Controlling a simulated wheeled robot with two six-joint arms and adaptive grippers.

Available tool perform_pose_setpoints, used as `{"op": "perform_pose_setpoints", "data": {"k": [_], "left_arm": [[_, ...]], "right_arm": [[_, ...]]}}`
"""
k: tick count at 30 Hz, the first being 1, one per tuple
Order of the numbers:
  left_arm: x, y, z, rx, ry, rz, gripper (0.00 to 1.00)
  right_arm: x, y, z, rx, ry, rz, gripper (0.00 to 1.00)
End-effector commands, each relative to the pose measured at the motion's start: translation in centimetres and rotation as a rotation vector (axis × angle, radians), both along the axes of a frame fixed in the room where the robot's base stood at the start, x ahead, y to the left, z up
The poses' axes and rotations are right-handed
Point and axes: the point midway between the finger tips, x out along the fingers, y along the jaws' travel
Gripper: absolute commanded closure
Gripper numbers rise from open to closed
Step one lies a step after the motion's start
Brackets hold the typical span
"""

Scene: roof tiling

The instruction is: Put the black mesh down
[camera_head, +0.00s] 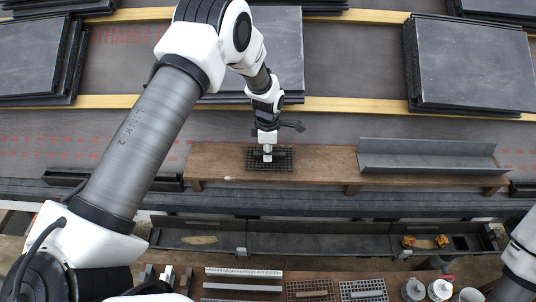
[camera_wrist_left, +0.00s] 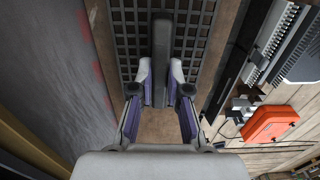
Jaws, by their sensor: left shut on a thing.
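The black mesh (camera_head: 284,163) is a flat dark grid at the brown plank (camera_head: 225,168), left of the plank's middle. My left gripper (camera_head: 267,153) is above it, pointing down. In the left wrist view, the black mesh (camera_wrist_left: 200,35) carries a dark upright bar, and my left gripper (camera_wrist_left: 161,75) is shut on this bar from both sides. Brown wood shows through the grid holes. The mesh looks level and very close to the plank, but I cannot tell whether it touches. My right gripper is not in view.
A grey metal trough (camera_head: 430,157) lies on the plank to the right. Stacks of dark slates (camera_head: 470,65) lie higher up the roof. A dark gutter (camera_head: 320,240) runs below the plank. A red box (camera_wrist_left: 270,124) sits at right in the wrist view.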

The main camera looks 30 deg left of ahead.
Motion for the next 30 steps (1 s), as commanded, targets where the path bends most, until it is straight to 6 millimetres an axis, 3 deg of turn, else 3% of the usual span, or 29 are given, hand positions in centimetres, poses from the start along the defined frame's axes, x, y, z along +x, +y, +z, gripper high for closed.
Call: {"op": "perform_pose_setpoints", "data": {"k": [2, 11, 12, 14, 24, 30], "left_arm": [[0.0, 0.0, -0.9, 0.0, 0.001, 0.0, 1.0], [0.0, 0.0, -1.2, -0.001, 0.0, 0.0, 1.0], [0.0, 0.0, -1.2, 0.0, -0.001, 0.0, 0.77], [0.0, 0.0, -1.1, 0.0, -0.001, 0.0, 0.59], [0.0, 0.0, -0.8, 0.0, -0.001, 0.0, 0.59], [0.1, 0.0, 2.8, 0.0, -0.004, -0.001, 0.59]], "right_arm": [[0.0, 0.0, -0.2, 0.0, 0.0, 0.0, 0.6], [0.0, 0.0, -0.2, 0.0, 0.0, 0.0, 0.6], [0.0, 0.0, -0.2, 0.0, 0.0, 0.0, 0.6], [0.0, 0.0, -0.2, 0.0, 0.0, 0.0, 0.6], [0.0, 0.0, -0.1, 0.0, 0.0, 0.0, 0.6], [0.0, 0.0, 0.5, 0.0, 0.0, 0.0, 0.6]]}}
